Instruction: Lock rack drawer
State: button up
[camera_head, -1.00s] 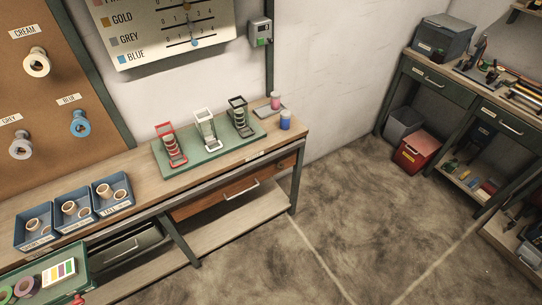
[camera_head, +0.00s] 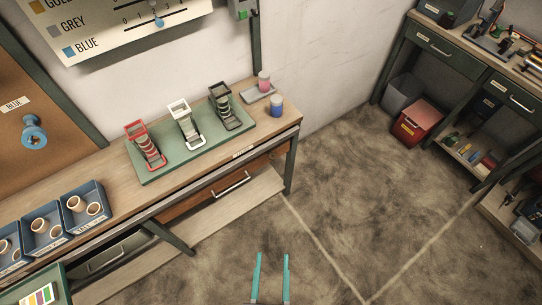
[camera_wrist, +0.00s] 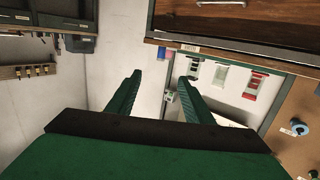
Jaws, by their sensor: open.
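The wooden drawer (camera_head: 218,194) with a silver bar handle (camera_head: 231,184) is under the right part of the workbench (camera_head: 75,172). It looks closed or nearly so; no lock is clear to me. In the wrist view, a wooden drawer front (camera_wrist: 260,22) with its handle shows at the top right. Red (camera_head: 146,147), white (camera_head: 183,122) and dark (camera_head: 223,104) racks stand on a green tray (camera_head: 165,167) above the drawer. My gripper (camera_head: 272,256) is open and empty over the floor, in front of the bench and apart from the drawer. It also shows in the wrist view (camera_wrist: 160,76).
Blue bins (camera_head: 85,202) with rolls stand on the bench's left. A pink-topped jar (camera_head: 263,82) and a blue jar (camera_head: 277,105) stand at its right end. A second bench (camera_head: 437,50) and a red box (camera_head: 416,122) are at the right. The floor between is clear.

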jog(key=w+a+f+n+t+y, duration=0.1)
jog(key=w+f+t, duration=0.15)
jog(key=w, duration=0.35)
jog(key=w+a+f+n+t+y, duration=0.1)
jog(key=w+f+y, duration=0.1)
jog(key=w+f, duration=0.3)
jog(key=n+g+y, duration=0.6)
jog(key=y, duration=0.2)
send_near(271, 154)
jog(key=x, duration=0.6)
jog(key=shift+w+a+f, duration=0.15)
jog(key=shift+w+a, duration=0.05)
jog(key=shift+w, duration=0.05)
jog(key=c, duration=1)
